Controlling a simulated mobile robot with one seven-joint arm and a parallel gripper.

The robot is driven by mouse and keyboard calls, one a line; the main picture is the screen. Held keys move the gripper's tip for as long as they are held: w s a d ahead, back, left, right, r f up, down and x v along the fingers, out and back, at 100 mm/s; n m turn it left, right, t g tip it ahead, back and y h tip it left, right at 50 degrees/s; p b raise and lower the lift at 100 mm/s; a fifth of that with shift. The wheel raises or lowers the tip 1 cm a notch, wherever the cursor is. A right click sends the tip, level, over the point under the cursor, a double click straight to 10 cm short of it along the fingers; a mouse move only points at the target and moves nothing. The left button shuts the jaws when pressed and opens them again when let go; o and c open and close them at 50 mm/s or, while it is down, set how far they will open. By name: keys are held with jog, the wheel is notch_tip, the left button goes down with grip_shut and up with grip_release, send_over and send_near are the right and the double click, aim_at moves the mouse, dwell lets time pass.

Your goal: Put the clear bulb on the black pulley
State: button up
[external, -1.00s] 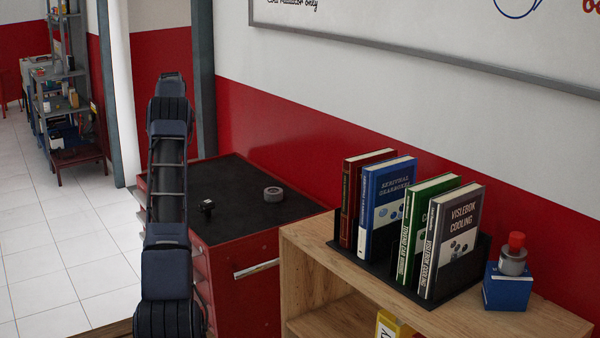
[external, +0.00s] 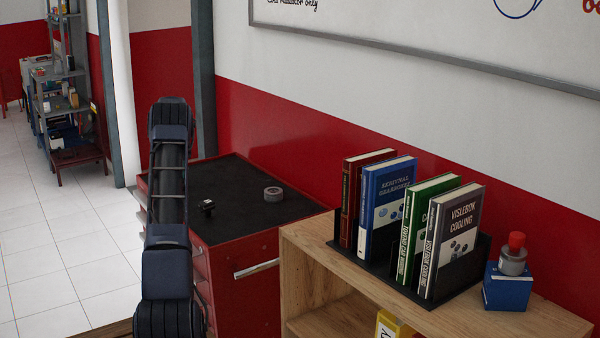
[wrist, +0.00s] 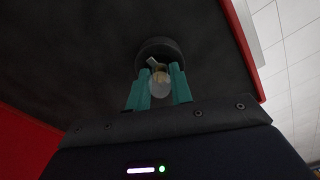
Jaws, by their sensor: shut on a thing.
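In the wrist view, my gripper (wrist: 160,76) has its teal fingers closed around the clear bulb (wrist: 160,90). The bulb's glass sits between the fingers and its metal base points toward a dark round piece, which looks like the black pulley (wrist: 160,47). The bulb overlaps the pulley's near edge in this view; I cannot tell whether they touch. The pulley lies on the dark cabinet top (wrist: 80,45). In the external view my arm hides the gripper and the bulb.
In the external view, a grey ring (external: 273,194) and a small black item (external: 207,208) lie on the red cabinet's top (external: 240,222). A wooden shelf (external: 460,318) with several books stands to the right. The red and white wall is behind.

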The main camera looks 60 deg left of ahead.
jog(key=o, duration=0.9)
jog(key=shift+o, duration=0.2)
notch_tip(320, 180, up, 12)
jog(key=shift+r, duration=0.15)
